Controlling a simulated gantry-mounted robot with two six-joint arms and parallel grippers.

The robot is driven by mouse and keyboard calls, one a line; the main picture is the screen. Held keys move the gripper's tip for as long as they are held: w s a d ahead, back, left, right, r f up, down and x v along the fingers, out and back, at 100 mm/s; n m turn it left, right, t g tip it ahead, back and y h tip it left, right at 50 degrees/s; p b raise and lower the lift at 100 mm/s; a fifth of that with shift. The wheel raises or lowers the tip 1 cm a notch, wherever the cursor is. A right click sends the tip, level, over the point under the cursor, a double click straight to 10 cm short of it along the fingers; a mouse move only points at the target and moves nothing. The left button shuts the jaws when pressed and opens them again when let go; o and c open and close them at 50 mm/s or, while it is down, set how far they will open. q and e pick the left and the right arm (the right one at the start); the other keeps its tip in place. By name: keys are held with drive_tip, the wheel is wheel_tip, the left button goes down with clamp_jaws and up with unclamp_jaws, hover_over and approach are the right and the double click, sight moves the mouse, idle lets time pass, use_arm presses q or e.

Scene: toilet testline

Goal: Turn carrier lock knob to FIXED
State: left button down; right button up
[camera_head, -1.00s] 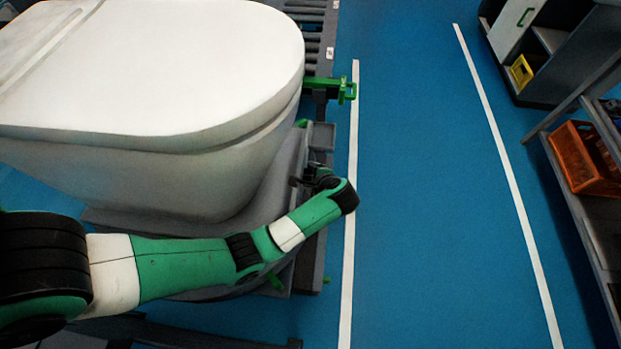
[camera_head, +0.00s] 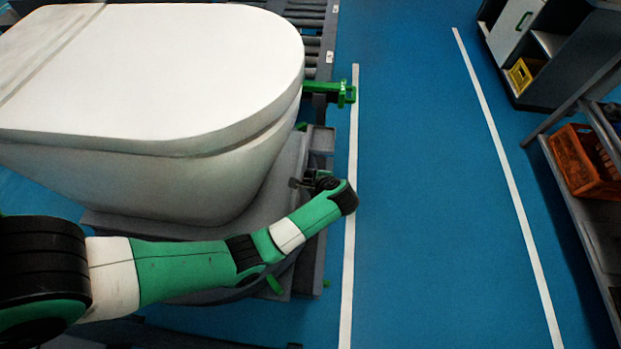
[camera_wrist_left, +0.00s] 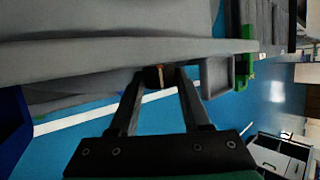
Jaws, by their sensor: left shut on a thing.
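A white toilet (camera_head: 150,90) rests on a grey carrier (camera_head: 255,220) at the left of the head view. The carrier's edge (camera_wrist_left: 90,52) also spans the left wrist view. The carrier lock knob (camera_wrist_left: 157,77) is a small dark and brownish piece at this edge, between my fingertips. My left gripper (camera_wrist_left: 160,74) is shut on it. In the head view my left gripper (camera_head: 300,182) is at the carrier's right side, and my wrist hides most of the knob there. I cannot read the knob's setting. My right gripper is not in view.
A green bracket (camera_head: 330,91) sticks out beside the roller conveyor (camera_head: 311,30). A shelf with an orange crate (camera_head: 583,160) and a cabinet with a yellow bin (camera_head: 522,73) stand at the right. The blue floor (camera_head: 430,200) between is clear.

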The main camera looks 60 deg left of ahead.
use_arm(q)
drive_tip(key=shift+w+a+r+g+h+p, duration=0.15)
drive_tip(key=shift+r+g+h+p, duration=0.2)
drive_tip(key=shift+h+p, duration=0.55)
drive_tip(key=shift+m+g+h+p, duration=0.35)
drive_tip(key=shift+m+h, duration=0.05)
drive_tip(key=shift+h, duration=0.2)
drive_tip(key=shift+a+f+g+h, duration=0.1)
drive_tip(key=shift+a+g+h, duration=0.05)
drive_tip(key=shift+g+h, duration=0.3)
drive_tip(key=shift+w+m+g+h+b, duration=0.1)
drive_tip(key=shift+m+g+h+b, duration=0.3)
drive_tip(key=shift+h, duration=0.35)
drive_tip(key=shift+c, duration=1.8)
unclamp_jaws()
